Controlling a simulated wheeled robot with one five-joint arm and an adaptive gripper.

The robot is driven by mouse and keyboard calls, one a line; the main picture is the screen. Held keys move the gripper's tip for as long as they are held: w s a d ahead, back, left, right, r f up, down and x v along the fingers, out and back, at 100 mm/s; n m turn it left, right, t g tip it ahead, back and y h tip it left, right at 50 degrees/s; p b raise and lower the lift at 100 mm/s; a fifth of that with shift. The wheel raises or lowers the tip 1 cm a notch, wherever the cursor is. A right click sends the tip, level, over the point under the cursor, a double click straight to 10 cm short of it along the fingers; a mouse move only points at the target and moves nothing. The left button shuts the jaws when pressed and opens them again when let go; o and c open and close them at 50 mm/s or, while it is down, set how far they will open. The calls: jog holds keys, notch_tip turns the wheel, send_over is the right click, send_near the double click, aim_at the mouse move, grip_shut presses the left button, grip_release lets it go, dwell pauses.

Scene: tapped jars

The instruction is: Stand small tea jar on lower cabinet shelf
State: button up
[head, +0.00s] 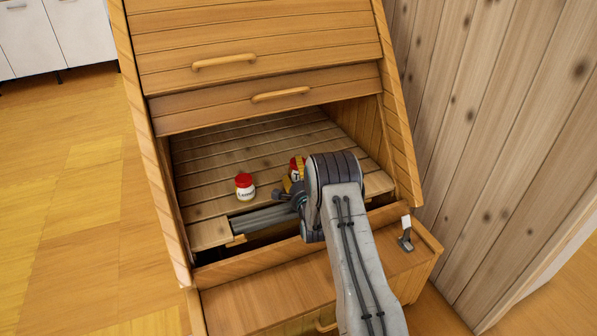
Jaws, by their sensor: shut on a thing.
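A small jar (297,165) with a red top shows just left of my arm's dark joint, over the slatted wooden shelf (225,150) inside the cabinet opening. My gripper (296,180) is shut on this jar. The arm and gripper hide most of the jar, so I cannot tell whether its base touches the shelf. Its label is only partly seen. A second small jar (244,187) with a red lid and pale body stands upright on the shelf to the left, apart from the gripper. Its dark lettering is too small to read surely.
Closed fronts with wooden handles (224,61) are above the opening. A pulled-out drawer or lower front (270,300) juts out below, under my arm. A wood-plank wall (500,130) stands close on the right. The back of the shelf is clear. Open floor (70,200) lies left.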

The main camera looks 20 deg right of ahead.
jog(key=o, duration=1.2)
jog(key=shift+s+f, duration=0.1)
jog(key=shift+f, duration=0.2)
jog(key=shift+o, duration=0.2)
